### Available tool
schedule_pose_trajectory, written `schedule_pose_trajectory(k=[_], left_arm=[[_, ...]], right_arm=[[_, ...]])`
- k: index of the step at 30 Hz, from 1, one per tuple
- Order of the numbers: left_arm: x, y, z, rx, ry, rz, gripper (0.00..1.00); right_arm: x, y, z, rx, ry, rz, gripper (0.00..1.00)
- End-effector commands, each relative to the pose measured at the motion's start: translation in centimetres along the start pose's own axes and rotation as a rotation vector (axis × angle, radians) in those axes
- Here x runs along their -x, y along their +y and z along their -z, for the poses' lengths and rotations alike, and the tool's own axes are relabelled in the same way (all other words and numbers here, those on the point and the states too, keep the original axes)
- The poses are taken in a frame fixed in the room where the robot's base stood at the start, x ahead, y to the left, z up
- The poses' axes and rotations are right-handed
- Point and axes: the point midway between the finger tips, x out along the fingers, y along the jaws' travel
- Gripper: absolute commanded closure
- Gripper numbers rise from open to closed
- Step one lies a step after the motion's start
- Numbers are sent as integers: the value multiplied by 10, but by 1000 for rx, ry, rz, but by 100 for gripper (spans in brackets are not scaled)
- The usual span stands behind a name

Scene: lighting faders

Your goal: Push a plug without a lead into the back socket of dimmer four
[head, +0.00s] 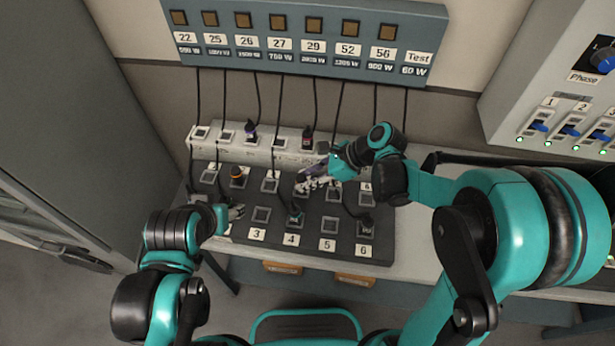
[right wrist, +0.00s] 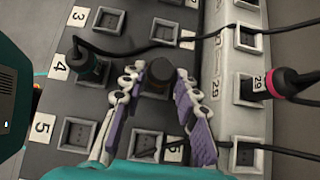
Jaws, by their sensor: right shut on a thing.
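My right gripper (head: 312,181) is over the back row of the grey dimmer board (head: 386,252), at dimmer four's column. In the right wrist view my right gripper (right wrist: 160,90) is shut on a dark plug (right wrist: 156,76) with no lead showing. The plug stands over the back socket of dimmer four, which it hides; I cannot tell how deep it sits. Dimmer four's label (head: 291,239) is at the board's front. Its front socket holds a plug with a lead (right wrist: 90,68). My left gripper (head: 236,212) hangs over the board's left front; its fingers are unclear.
A pale socket strip (head: 265,143) runs behind the board, with a pink-ringed plug (right wrist: 285,83) at 29. Black leads hang from the wall panel (head: 300,30) across the board. An orange-topped plug (head: 237,174) stands in the back row. A fader console (head: 540,90) is at right.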

Motion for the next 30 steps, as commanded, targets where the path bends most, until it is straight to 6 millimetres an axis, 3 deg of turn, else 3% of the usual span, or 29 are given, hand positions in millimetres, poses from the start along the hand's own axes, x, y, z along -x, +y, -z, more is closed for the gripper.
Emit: schedule_pose_trajectory(k=[30], left_arm=[[-7,0,-5,0,0,0,46]], right_arm=[[-6,0,6,0,0,0,100]])
